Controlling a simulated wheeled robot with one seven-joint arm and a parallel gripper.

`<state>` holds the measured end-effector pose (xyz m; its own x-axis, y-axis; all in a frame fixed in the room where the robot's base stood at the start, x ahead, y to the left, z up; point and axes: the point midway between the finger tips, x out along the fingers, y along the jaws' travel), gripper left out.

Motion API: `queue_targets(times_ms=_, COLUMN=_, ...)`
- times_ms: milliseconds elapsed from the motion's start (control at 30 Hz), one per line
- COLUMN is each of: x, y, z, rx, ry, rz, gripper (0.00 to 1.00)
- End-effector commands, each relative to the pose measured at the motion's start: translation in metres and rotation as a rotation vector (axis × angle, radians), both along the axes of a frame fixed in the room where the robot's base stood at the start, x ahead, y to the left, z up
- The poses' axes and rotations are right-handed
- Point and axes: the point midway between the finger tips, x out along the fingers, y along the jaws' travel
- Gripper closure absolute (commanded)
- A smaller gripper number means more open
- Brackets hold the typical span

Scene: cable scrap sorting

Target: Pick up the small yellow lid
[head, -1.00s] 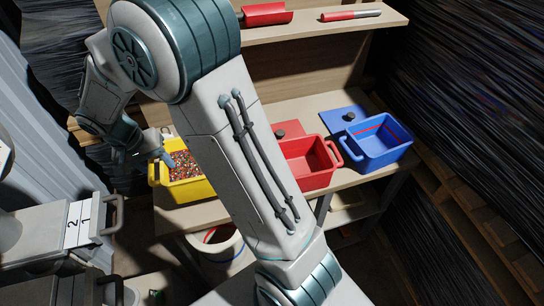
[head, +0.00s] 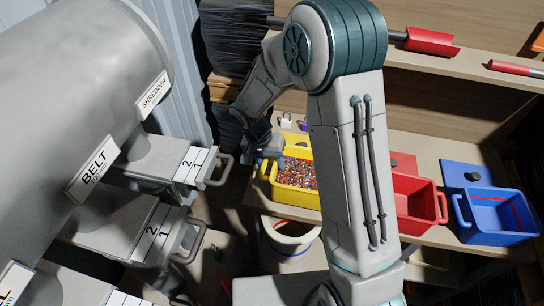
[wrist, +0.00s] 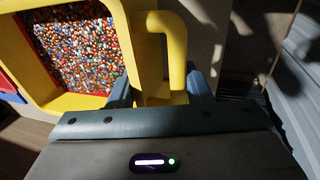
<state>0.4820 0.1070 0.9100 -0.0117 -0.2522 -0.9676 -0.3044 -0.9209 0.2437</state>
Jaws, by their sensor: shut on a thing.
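A yellow bin (head: 300,193) full of small multicoloured granules stands on the bench, partly behind my arm. It also shows in the wrist view (wrist: 132,30), with its yellow handle (wrist: 173,50) between my fingers. My gripper (head: 268,155) is at the bin's left end in the head view. In the wrist view, my gripper (wrist: 160,90) is shut on the handle. I cannot make out a small yellow lid in either view; my arm hides part of the bench.
A red bin (head: 416,212) and a blue bin (head: 500,236) stand to the right, with a red lid (head: 402,163) and a blue lid (head: 462,174) behind them. Grey machinery with drawers (head: 160,160) fills the left. A shelf (head: 450,65) runs above the bench.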

Motion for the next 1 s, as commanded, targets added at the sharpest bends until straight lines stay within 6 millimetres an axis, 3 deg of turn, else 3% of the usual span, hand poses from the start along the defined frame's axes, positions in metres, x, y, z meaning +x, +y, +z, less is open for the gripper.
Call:
queue_targets(times_ms=200, x=0.000, y=-0.001, z=-0.021, rx=-0.004, ry=0.002, rz=-0.001, gripper=1.00)
queue_targets(times_ms=433, x=0.000, y=-0.001, z=-0.024, rx=-0.003, ry=0.000, rz=0.000, gripper=1.00)
queue_targets(times_ms=467, x=0.000, y=0.000, z=-0.026, rx=-0.001, ry=0.001, rz=0.000, gripper=0.52)
queue_targets(times_ms=533, x=-0.001, y=0.000, z=-0.026, rx=-0.001, ry=0.001, rz=0.000, gripper=0.33)
queue_targets(times_ms=833, x=0.000, y=0.000, z=-0.025, rx=-0.001, ry=0.001, rz=-0.001, gripper=0.33)
queue_targets(times_ms=1000, x=0.001, y=0.004, z=-0.010, rx=0.000, ry=-0.004, rz=-0.001, gripper=0.33)
